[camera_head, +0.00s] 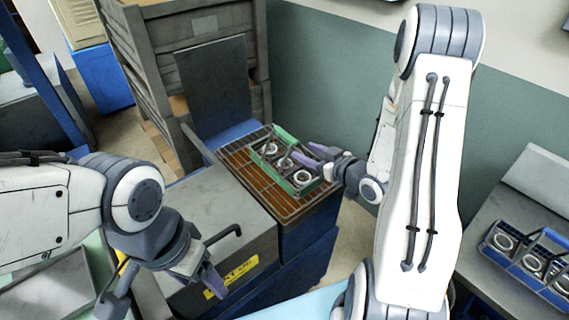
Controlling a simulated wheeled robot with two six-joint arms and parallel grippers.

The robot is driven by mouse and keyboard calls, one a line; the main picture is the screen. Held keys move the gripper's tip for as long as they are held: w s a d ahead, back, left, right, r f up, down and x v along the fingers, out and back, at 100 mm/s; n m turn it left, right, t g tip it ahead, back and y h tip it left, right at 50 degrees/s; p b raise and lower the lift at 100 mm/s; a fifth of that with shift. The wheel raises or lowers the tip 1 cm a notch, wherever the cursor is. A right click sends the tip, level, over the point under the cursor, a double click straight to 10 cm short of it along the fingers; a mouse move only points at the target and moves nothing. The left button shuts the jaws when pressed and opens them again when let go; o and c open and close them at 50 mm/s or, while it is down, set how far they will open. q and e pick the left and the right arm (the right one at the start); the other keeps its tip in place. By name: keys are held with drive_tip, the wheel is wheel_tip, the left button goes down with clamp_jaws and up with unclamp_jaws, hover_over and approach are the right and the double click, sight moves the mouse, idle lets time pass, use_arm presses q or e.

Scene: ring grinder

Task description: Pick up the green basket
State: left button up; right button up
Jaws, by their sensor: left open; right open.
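The green basket (280,139) sits on a brown grated surface near the middle of the view, with several metal rings (303,178) inside it. My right gripper (306,156) is open at the basket's right side, its purple fingertips over or beside the rim; I cannot tell whether they touch it. My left gripper (165,290) is open and empty at the lower left, in front of the grey machine and well away from the basket.
The grated surface (238,161) lies on a blue stand. A grey machine (205,215) with a yellow label and black handle stands in front. Dark slatted crates (140,70) rise behind. A blue basket with rings (530,262) is on the right-hand table.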

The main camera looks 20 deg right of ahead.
sight(285, 134)
drive_tip(key=shift+s+d+r+t+y, duration=0.1)
drive_tip(key=shift+s+r+t+y, duration=0.15)
drive_tip(key=shift+r+t+y, duration=0.25)
drive_tip(key=x, duration=0.1)
drive_tip(key=p+x, duration=0.1)
drive_tip(key=x, duration=0.3)
drive_tip(key=shift+r+p, duration=0.35)
drive_tip(key=p+x, duration=0.2)
drive_tip(key=x, duration=0.3)
drive_tip(key=shift+r+p, duration=0.2)
drive_tip(key=shift+p, duration=0.15)
drive_tip(key=shift+w+f, duration=0.1)
drive_tip(key=shift+w, duration=0.1)
clamp_jaws()
drive_tip(key=shift+s+f, duration=0.1)
